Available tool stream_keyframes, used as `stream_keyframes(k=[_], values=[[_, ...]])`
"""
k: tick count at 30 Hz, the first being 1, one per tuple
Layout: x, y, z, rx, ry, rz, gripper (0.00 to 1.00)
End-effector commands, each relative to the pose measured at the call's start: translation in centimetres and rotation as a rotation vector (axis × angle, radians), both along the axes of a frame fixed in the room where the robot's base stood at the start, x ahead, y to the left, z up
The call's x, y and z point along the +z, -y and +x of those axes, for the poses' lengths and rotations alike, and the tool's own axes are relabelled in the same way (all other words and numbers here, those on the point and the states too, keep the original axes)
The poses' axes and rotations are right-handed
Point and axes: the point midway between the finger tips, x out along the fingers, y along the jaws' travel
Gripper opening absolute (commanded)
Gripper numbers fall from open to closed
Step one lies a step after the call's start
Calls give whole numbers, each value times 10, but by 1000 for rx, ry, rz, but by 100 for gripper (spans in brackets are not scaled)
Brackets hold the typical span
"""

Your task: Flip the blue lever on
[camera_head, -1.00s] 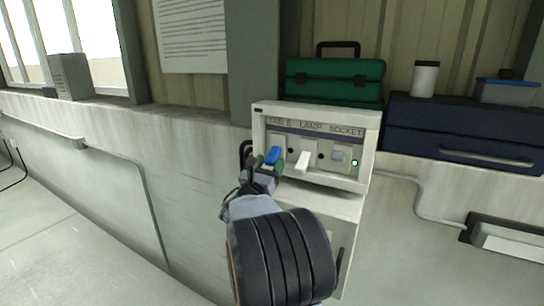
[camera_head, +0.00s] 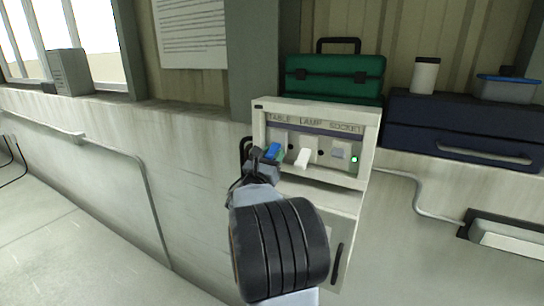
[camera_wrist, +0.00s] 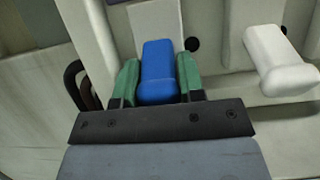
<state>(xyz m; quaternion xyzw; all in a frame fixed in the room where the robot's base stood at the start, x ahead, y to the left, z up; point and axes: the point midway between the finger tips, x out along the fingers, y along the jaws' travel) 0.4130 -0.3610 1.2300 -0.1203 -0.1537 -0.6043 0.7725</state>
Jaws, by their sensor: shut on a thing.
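The blue lever (camera_head: 272,151) is the leftmost of three levers on a pale switch box (camera_head: 372,127), under the word TABLE. In the wrist view the blue lever (camera_wrist: 158,72) lies between the two green fingertips of my gripper (camera_wrist: 159,80), which are shut on its sides. In the head view my gripper (camera_head: 267,154) reaches the box from below and partly hides the lever's base. A white lever (camera_head: 302,158) stands to its right under LAMP, and it also shows in the wrist view (camera_wrist: 279,60).
A grey lever (camera_head: 338,151) under SOCKET has a lit green light (camera_head: 354,159) beside it. A green toolbox (camera_head: 334,78) stands behind the box. A dark blue case (camera_head: 460,128) lies on the ledge to the right. The wall left of the box is clear.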

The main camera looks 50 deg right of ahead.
Motion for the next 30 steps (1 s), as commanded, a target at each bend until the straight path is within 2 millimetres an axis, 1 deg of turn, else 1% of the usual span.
stream_keyframes(k=[1, 4, 10, 14, 20, 30], values=[[0, 0, 0, 0, 0, 0, 22], [0, 0, 0, -1, 0, 0, 12], [3, -1, 0, 0, -4, 17, 12], [7, -2, -1, 0, -16, 64, 12], [18, -5, -1, 0, -50, 206, 12], [32, -8, -2, 0, -128, 519, 12]])
